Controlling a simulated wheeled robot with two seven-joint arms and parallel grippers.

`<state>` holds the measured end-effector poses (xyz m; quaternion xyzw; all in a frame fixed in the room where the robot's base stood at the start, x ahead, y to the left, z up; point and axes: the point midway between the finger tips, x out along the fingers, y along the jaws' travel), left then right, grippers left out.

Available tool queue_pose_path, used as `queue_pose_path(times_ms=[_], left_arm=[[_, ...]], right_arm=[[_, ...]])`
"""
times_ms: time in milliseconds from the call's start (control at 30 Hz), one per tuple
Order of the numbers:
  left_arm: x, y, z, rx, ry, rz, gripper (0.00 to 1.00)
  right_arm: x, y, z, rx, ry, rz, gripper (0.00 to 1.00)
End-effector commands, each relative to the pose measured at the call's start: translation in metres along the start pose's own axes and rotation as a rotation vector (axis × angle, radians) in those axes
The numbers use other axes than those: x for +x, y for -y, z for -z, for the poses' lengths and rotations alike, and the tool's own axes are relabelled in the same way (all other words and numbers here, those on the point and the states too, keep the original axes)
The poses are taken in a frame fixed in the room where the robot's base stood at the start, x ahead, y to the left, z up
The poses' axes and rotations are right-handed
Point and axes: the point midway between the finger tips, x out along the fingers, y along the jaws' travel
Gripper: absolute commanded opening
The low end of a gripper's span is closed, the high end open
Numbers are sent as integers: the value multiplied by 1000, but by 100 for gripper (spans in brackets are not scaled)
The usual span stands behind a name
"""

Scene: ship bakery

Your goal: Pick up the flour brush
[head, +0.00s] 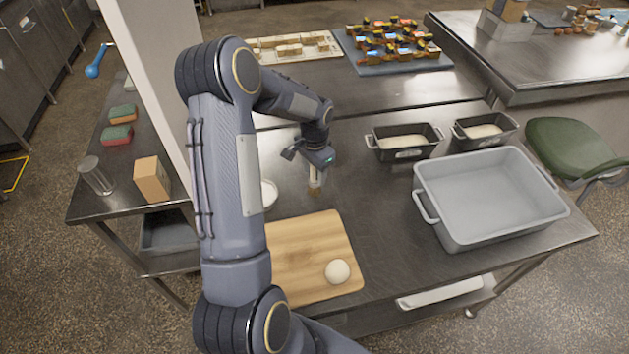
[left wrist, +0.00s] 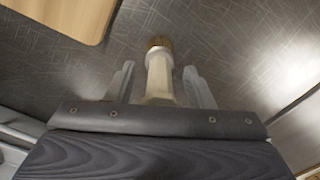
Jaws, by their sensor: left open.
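The flour brush (head: 315,181) is on the steel table just below my left gripper, near the far edge of the cutting board. In the left wrist view the brush (left wrist: 160,76) has a pale body and a brown end that points away from the gripper. My left gripper (head: 312,163) is open. In the left wrist view its two fingers (left wrist: 160,86) stand on either side of the brush, with a gap visible on both sides. The gripper body hides the near part of the brush. My right gripper is not in view.
A wooden board (head: 312,238) with a dough ball (head: 337,271) lies in front. A white bowl (head: 269,193) is partly hidden behind my arm. Two dark loaf tins (head: 405,153) (head: 484,143) and a large grey tub (head: 440,212) stand to the right.

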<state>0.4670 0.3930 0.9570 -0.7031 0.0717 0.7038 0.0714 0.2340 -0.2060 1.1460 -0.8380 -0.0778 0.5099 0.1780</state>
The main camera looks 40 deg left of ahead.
Motion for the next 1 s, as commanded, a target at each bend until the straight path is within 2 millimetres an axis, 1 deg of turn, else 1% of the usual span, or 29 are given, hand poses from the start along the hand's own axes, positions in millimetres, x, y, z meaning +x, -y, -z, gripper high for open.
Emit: queue_pose_path(times_ms=[167,500,767,867,1000], left_arm=[[-1,0,0,0,-1,0,48],[-1,0,0,0,-1,0,6],[-3,0,0,0,-2,1,6],[-8,0,1,0,-2,1,6],[-25,0,1,-1,-4,2,6]], right_arm=[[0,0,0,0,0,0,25],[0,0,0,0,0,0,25],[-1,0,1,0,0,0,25],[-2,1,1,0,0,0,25],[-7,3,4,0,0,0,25]])
